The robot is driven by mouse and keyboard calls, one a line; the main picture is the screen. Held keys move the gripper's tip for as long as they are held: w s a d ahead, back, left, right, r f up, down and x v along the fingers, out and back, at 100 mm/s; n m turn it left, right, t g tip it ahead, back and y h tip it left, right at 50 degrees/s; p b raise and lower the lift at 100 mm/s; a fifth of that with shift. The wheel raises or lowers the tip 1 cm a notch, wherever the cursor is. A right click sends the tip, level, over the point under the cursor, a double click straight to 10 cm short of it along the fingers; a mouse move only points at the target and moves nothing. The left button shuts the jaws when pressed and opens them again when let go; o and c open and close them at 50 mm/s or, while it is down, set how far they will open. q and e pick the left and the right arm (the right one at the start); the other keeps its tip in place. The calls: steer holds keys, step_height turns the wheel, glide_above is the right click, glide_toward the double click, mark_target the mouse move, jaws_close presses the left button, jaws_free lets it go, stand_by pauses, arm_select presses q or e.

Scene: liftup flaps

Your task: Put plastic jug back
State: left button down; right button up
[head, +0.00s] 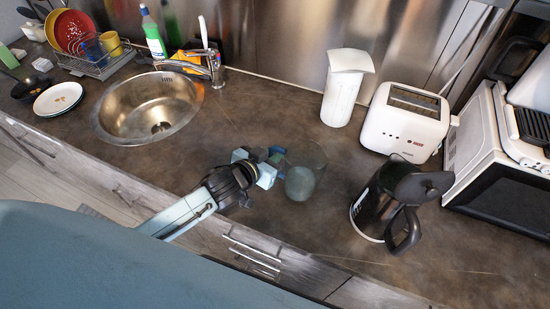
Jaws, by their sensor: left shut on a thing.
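A see-through jug (302,170) with a bluish, cloudy base shows over the middle of the dark counter, right of the sink. I take it to be the plastic jug. My left gripper (262,166) reaches in from the lower left, with pale blue fingers at the jug's left side. It is shut on the jug, around a dark green part that looks like its handle. The fingers partly hide this grip. I cannot tell whether the jug's base touches the counter. My right gripper is not in view.
A black kettle (372,208) stands right of the jug. A white container (343,92), a white toaster (405,122) and a white oven (480,150) stand behind and right. The round sink (125,110) and dish rack (98,68) are left. Counter between sink and white container is clear.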

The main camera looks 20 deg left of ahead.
arm_select(q)
steer(key=shift+f, duration=0.8)
steer(key=shift+f, duration=0.15)
steer(key=c, duration=1.5)
jaws_free()
steer(key=shift+f, duration=0.1)
steer(key=shift+o, duration=0.2)
steer(key=v, duration=1.2)
